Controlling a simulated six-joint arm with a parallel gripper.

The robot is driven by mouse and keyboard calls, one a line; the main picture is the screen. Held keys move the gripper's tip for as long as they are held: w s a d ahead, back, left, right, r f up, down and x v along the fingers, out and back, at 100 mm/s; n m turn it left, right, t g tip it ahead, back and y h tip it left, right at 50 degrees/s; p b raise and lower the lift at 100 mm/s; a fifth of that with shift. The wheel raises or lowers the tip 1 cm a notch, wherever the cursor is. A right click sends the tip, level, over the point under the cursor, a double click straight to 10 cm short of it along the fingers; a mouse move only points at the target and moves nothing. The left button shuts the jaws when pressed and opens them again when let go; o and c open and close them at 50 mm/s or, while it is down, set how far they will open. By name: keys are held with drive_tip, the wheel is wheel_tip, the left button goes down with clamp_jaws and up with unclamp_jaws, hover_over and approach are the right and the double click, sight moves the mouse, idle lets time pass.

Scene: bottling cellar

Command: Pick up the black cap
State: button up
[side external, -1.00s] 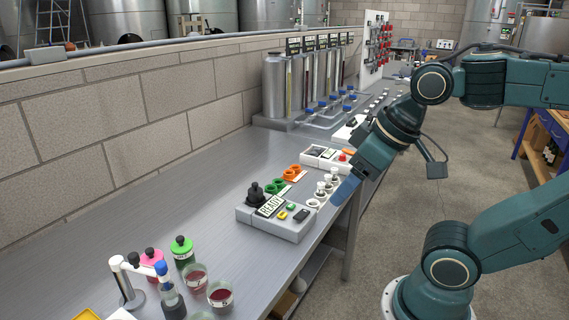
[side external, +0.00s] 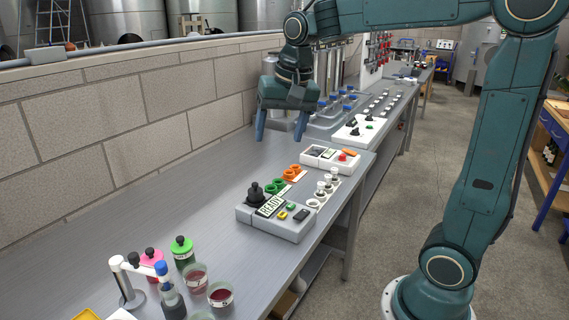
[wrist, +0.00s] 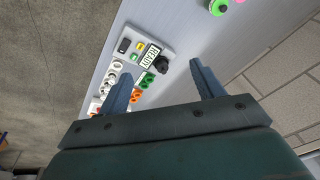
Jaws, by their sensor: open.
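A black knob-like piece (side external: 255,194) stands upright at the left end of a grey box with a READY label (side external: 270,205). It also shows in the wrist view (wrist: 165,66), beyond and between my fingertips. Small black tops show on the pink bottle (side external: 150,258) and the green bottle (side external: 182,252). I cannot tell for sure which black piece is the cap. My gripper (side external: 280,137) is open, fingers pointing down, over the bench behind the READY box. Nothing is between its fingers (wrist: 160,72), and it is apart from the black pieces.
Green rings (side external: 275,186), orange rings (side external: 293,171) and white pieces (side external: 321,187) stand beside the box. A white tray (side external: 346,166) lies beyond. Cups with red liquid (side external: 220,295) and a white stand (side external: 131,290) are at the front. A block wall (side external: 120,130) runs along the left. The bench middle (side external: 180,200) is clear.

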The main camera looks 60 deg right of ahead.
drive_tip(key=w+d+f+m+g, duration=0.1)
drive_tip(key=w+d+f+m, duration=0.15)
drive_tip(key=w, duration=0.25)
drive_tip(key=w+d+f+m+g, duration=0.1)
drive_tip(key=w+d+f+m, duration=0.1)
drive_tip(key=w+d+m, duration=0.3)
drive_tip(key=m+g, duration=0.1)
drive_tip(key=m, duration=0.1)
hover_over(255, 184)
wheel_tip(255, 184, down, 8)
drive_tip(key=shift+s+f, duration=0.1)
drive_tip(key=shift+f, duration=0.1)
drive_tip(key=shift+f, duration=0.15)
wheel_tip(255, 184, down, 8)
drive_tip(key=shift+r, duration=0.1)
drive_tip(key=shift+f, duration=0.25)
drive_tip(key=shift+w+d+f, duration=0.1)
drive_tip(key=shift+w+f, duration=0.05)
drive_tip(key=shift+f, duration=1.15)
drive_tip(key=shift+w+f, duration=0.1)
drive_tip(key=shift+f, duration=1.2)
